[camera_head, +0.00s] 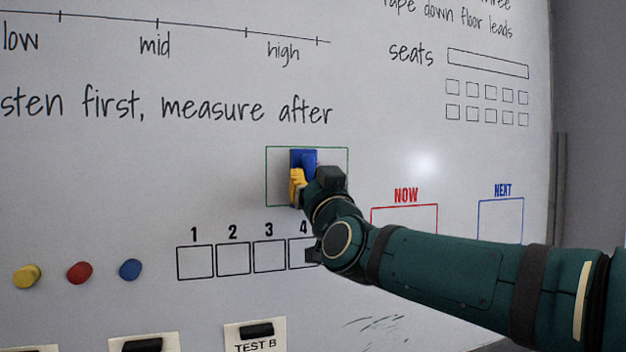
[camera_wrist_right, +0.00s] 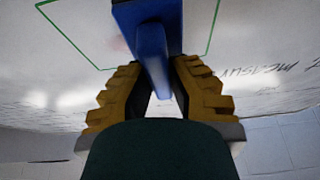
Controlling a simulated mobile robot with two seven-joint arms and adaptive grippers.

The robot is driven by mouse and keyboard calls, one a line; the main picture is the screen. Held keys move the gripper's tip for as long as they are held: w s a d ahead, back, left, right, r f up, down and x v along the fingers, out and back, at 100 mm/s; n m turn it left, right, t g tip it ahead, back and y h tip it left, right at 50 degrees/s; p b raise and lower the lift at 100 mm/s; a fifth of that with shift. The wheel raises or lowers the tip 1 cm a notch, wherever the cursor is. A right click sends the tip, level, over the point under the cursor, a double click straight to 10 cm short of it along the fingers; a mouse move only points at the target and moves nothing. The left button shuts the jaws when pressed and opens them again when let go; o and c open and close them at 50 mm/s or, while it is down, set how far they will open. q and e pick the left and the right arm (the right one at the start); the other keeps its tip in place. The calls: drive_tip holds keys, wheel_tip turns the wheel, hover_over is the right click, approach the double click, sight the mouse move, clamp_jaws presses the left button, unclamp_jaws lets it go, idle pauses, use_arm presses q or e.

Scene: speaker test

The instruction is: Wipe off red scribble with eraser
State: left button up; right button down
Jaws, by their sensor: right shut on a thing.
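The blue eraser (camera_head: 303,157) is at the whiteboard (camera_head: 90,190), inside a green outlined box (camera_head: 266,175). My right gripper (camera_head: 302,181) with yellow fingers is shut on the eraser. In the right wrist view, the blue eraser (camera_wrist_right: 150,45) has its handle between the two yellow fingers of my right gripper (camera_wrist_right: 156,80). A faint reddish smudge (camera_wrist_right: 117,43) shows on the board beside the eraser, inside the green lines. No clear red scribble shows in the head view; the eraser and gripper cover part of the box. My left gripper is not in view.
Yellow (camera_head: 27,276), red (camera_head: 79,272) and blue (camera_head: 130,269) round magnets sit at the lower left. A "TEST B" card (camera_head: 255,336) with a black piece is below. Handwriting and numbered boxes surround the green box. My right forearm covers the lower right.

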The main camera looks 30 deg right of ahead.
drive_tip(key=shift+w+d, duration=0.25)
drive_tip(key=shift+w, duration=0.7)
idle(0.8)
drive_tip(key=shift+s+d+b, duration=0.75)
drive_tip(key=shift+d+b, duration=2.45)
drive_tip(key=shift+d, duration=0.4)
drive_tip(key=shift+w+a+r+p, duration=0.1)
drive_tip(key=shift+w+a+p, duration=0.15)
drive_tip(key=shift+a+p, duration=0.75)
drive_tip(key=shift+w+a+p, duration=0.25)
drive_tip(key=shift+a+p, duration=0.6)
drive_tip(key=shift+a, duration=0.3)
drive_tip(key=shift+w+a+r+p, duration=0.1)
drive_tip(key=shift+w+a+p, duration=0.15)
drive_tip(key=shift+a+p, duration=0.75)
drive_tip(key=shift+a+f, duration=0.15)
drive_tip(key=shift+a, duration=0.3)
